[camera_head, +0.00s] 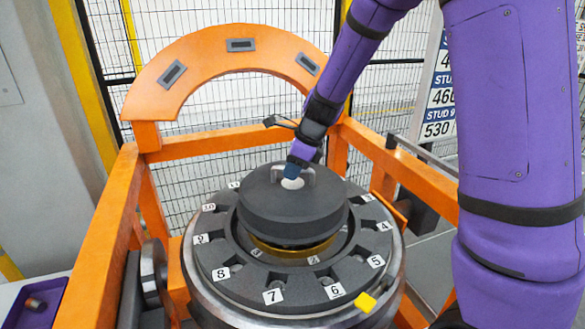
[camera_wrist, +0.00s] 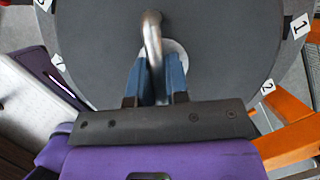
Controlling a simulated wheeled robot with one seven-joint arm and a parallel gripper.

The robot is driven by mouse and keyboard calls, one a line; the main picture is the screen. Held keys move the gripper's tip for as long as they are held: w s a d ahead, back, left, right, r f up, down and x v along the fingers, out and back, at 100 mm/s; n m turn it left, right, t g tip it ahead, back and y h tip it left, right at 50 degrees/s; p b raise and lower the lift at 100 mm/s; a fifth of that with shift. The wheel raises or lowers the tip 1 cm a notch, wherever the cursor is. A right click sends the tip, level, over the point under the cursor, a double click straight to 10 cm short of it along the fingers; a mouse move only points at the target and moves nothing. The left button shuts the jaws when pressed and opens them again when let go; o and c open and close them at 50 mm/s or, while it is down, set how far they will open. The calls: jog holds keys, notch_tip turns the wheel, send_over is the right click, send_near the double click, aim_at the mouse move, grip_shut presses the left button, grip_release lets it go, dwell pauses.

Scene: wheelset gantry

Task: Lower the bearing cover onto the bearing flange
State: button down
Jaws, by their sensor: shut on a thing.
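The bearing cover (camera_head: 280,220) is a thick dark grey disc with a metal handle on top. My gripper (camera_head: 298,170) is shut on this handle, and the wrist view shows the blue fingers (camera_wrist: 158,78) on either side of the metal bar (camera_wrist: 152,35). The cover sits level over the middle of the bearing flange (camera_head: 245,284), a dark grey ring with numbered labels and recesses. A brass-coloured ring (camera_head: 290,250) shows below the cover's front edge. The cover appears raised above the flange, but its far underside is hidden.
An orange gantry frame (camera_head: 98,250) with an arched plate (camera_head: 160,90) surrounds the wheelset. A yellow block (camera_head: 366,302) is at the flange's front right rim. A purple tray (camera_head: 40,302) lies at lower left. Mesh fencing and a stud sign (camera_head: 440,97) stand behind.

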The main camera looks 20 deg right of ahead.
aim_at(296, 183)
jog(key=shift+f, duration=3.25)
jog(key=c, duration=1)
grip_release()
jog(key=shift+f, duration=0.1)
jog(key=shift+c, duration=0.2)
jog(key=v, duration=1.1)
